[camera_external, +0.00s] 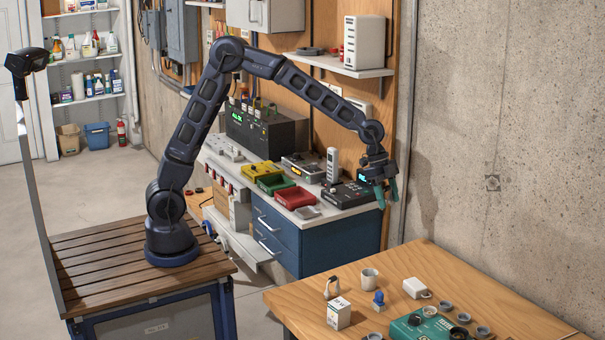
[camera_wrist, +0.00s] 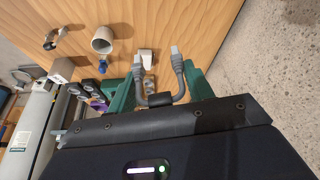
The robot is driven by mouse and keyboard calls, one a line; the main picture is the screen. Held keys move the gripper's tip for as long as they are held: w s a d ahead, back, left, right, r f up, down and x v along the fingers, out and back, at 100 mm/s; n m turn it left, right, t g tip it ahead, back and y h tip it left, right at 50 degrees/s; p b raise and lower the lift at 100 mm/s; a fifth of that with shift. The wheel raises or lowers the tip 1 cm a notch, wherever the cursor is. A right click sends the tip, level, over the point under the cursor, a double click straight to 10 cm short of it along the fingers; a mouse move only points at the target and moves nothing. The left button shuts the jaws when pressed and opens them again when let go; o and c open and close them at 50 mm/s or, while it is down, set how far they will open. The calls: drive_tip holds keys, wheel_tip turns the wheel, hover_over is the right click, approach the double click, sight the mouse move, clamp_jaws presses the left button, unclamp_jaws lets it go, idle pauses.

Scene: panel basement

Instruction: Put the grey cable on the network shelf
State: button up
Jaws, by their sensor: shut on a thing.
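The grey cable (camera_wrist: 160,99) shows in the wrist view as a short bent loop with two plug ends pointing away from me. My gripper (camera_wrist: 172,88), with green fingers, is shut on it. In the external view my gripper (camera_external: 385,192) hangs fingers down, right of the bench and above the level of the wooden table; the cable is too small to make out there. A white wall shelf (camera_external: 340,66), which looks like the network shelf, is above and left of my gripper. It carries a white upright box (camera_external: 364,43) and dark flat items at its left.
The wooden table (camera_external: 430,262) holds a mug (camera_external: 369,277), a white carton (camera_external: 339,313) and a teal device (camera_external: 422,328). The bench (camera_external: 345,212) below the shelf carries coloured bins and devices. The concrete wall (camera_external: 500,120) is close on the right.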

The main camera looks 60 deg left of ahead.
drive_tip(key=shift+m+g, duration=0.3)
drive_tip(key=shift+m, duration=0.5)
drive_tip(key=s+d, duration=0.1)
drive_tip(key=d, duration=0.1)
drive_tip(key=s+d, duration=0.2)
wheel_tip(320, 180, down, 20)
drive_tip(key=shift+r, duration=0.2)
drive_tip(key=shift+f, duration=0.15)
drive_tip(key=o, duration=0.9)
drive_tip(key=shift+o, duration=0.2)
